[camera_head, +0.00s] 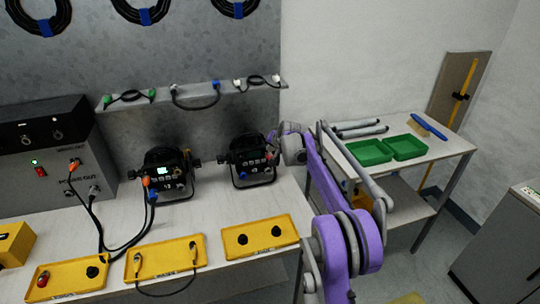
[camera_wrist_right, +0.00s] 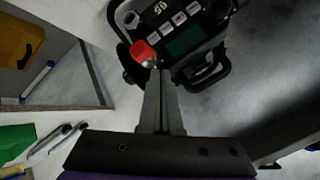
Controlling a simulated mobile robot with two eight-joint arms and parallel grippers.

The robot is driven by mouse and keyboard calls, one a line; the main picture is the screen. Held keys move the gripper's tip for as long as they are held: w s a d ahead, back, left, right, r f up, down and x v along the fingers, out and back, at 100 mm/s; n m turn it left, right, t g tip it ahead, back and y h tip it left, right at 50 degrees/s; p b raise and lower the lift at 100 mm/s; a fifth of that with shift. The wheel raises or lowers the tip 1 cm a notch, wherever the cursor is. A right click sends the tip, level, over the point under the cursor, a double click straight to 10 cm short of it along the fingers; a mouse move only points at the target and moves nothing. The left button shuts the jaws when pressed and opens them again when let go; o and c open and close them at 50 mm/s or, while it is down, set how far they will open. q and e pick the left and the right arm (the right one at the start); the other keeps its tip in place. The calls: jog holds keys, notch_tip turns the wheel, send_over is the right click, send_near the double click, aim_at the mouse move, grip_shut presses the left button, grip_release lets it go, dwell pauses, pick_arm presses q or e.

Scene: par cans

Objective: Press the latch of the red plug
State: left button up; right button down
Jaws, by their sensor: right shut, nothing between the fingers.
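The red plug (camera_wrist_right: 145,53) sits at the back panel of a black par can (camera_wrist_right: 190,40) in the right wrist view, beside a round grey socket. My right gripper (camera_wrist_right: 161,72) is shut and empty, its fingertips close beside the red plug; I cannot tell whether they touch it. In the head view this par can (camera_head: 252,160) is the right one of two on the bench, and my right arm reaches to its right side. The latch itself is too small to make out. My left gripper is out of view.
Another par can (camera_head: 168,176) with cables stands to the left, near a grey power box (camera_head: 40,175). Yellow trays (camera_head: 262,250) line the bench front. A wall shelf (camera_head: 190,95) holds short cables. Green trays (camera_head: 370,152) lie on a side table at right.

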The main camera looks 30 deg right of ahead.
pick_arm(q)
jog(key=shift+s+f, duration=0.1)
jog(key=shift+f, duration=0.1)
pick_arm(e)
jog(key=shift+f, duration=0.55)
dwell(0.3)
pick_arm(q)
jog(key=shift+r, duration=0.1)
pick_arm(e)
jog(key=shift+r, duration=0.1)
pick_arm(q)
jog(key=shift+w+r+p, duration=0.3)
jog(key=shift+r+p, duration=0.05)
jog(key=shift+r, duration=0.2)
pick_arm(e)
jog(key=shift+r, duration=0.7)
jog(key=shift+r, duration=0.1)
jog(key=shift+w+r+p, duration=0.1)
jog(key=shift+r+p, duration=1.1)
jog(key=shift+r, duration=1.3)
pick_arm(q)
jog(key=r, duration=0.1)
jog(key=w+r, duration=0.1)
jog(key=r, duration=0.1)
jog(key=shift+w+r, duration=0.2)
pick_arm(e)
jog(key=shift+f, duration=0.1)
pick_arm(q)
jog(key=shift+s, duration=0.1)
